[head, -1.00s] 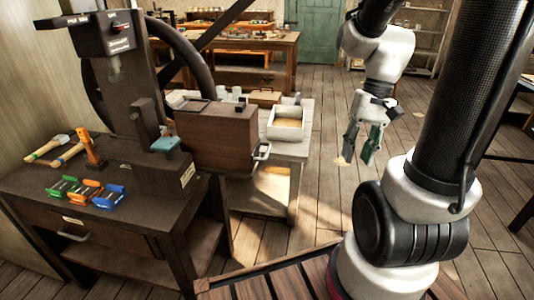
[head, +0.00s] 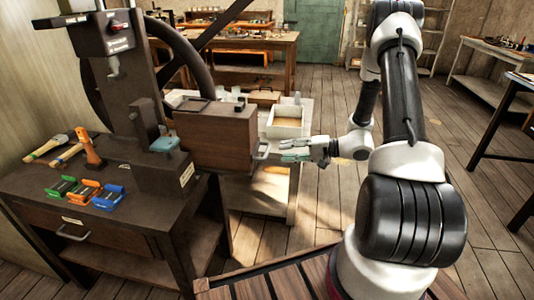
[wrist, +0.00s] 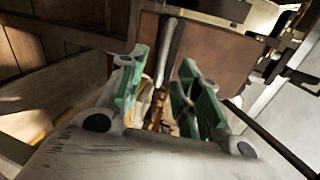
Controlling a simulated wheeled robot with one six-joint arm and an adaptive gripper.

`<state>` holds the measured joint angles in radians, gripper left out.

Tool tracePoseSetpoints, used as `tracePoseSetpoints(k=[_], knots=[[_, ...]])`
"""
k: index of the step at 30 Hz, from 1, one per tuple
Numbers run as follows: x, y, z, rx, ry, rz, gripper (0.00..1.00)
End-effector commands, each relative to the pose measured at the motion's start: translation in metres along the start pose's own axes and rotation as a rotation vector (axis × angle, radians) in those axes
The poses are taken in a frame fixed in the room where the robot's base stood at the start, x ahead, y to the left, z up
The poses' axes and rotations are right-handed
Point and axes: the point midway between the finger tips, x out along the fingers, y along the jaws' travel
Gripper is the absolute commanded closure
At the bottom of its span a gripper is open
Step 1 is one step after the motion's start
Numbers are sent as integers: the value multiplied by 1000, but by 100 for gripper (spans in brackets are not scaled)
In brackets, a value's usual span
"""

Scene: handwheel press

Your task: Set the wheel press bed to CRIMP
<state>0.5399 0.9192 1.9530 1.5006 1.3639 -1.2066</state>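The press is a dark upright frame (head: 120,85) on a wooden bench, with a large dark handwheel (head: 201,60) partly hidden behind it. A block with a pale blue top (head: 165,145) sits on the press base, and a label plate (head: 187,174) is on the base; its text is too small to read. A brown box (head: 215,138) beside the press carries a metal handle (head: 262,150) on its right side. My gripper (head: 283,150) is open, its green-padded fingers pointing left close to this handle. In the wrist view the handle (wrist: 172,48) shows beyond and between the spread fingers (wrist: 162,72); contact is not clear.
A pale side table holds a white tray (head: 303,124) just behind my gripper. Hammers (head: 45,148) and green, orange and blue holders (head: 109,198) lie on the press bench. The floor to the right (head: 330,205) is clear.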

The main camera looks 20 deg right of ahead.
Motion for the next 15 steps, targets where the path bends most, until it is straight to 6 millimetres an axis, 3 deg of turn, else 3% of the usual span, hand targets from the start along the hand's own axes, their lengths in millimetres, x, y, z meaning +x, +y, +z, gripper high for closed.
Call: tracePoseSetpoints(k=[5,15], knots=[[6,-3,2,-94,-4,-10,66],[60,-2,3,-93,-8,-8,66]])
